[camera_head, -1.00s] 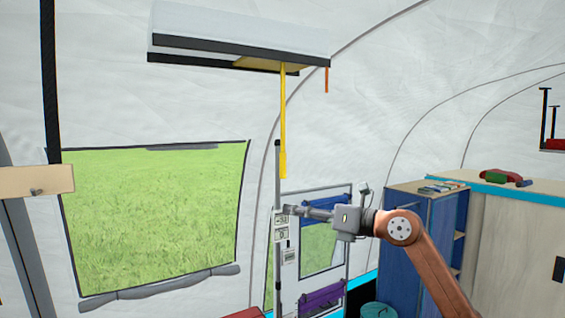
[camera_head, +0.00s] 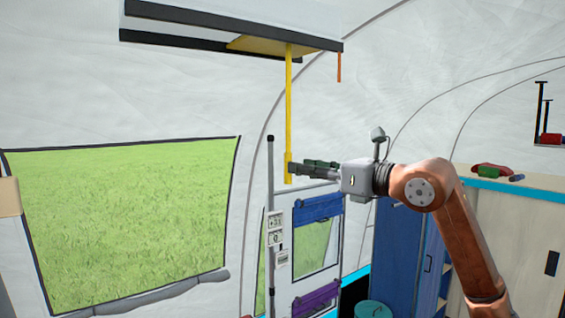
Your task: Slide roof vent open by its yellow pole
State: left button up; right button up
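The roof vent (camera_head: 225,30) is a pale box with black edges at the top of the head view. A yellow panel (camera_head: 268,46) shows under it. The thin yellow pole (camera_head: 288,110) hangs straight down from that panel. My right gripper (camera_head: 296,167) points left at the pole's lower end. Its two fingers show apart, one dark and one greenish, and the dark fingertip overlaps the pole in the picture. Whether it touches the pole cannot be told. My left gripper is out of view.
A grey upright post (camera_head: 270,200) with small white boxes stands just left of the pole's lower end. A short orange rod (camera_head: 339,67) hangs from the vent's right end. A blue cabinet (camera_head: 398,255) stands at right. A window (camera_head: 120,220) fills the left wall.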

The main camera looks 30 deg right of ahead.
aim_at(287, 160)
jog(key=p+x, duration=0.1)
jog(key=x, duration=0.4)
jog(key=shift+d+r, duration=0.1)
jog(key=shift+w, duration=0.35)
jog(key=c, duration=0.8)
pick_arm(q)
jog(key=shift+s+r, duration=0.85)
pick_arm(e)
grip_shut()
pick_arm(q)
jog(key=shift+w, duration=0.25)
pick_arm(e)
jog(key=shift+a, duration=0.25)
